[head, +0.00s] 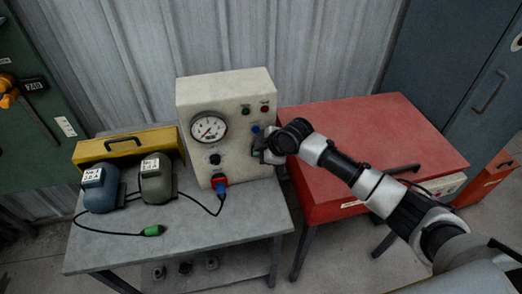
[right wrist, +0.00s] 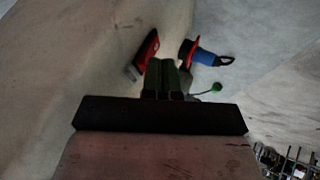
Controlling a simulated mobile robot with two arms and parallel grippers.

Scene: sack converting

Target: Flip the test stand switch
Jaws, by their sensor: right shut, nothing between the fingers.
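The test stand (head: 228,88) is a cream box on the grey table, with a round gauge (head: 209,128), a black knob (head: 215,159) and small lights on its front. My right gripper (head: 262,155) is shut and empty, at the right part of this front panel. In the right wrist view its green fingertips (right wrist: 162,78) are together, close to the panel. A red fitting with a grey tip (right wrist: 145,52), possibly the switch, shows just beside the fingertips; I cannot tell whether they touch. In the head view the gripper hides this spot. My left gripper is not in view.
A blue plug (head: 221,188) sits in a red socket low on the panel. A blue motor (head: 101,193) and an olive motor (head: 157,184) stand on the table (head: 190,232), with a green-ended cable (head: 152,231). A yellow case (head: 100,150) is behind; a red cabinet (head: 350,120) is right.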

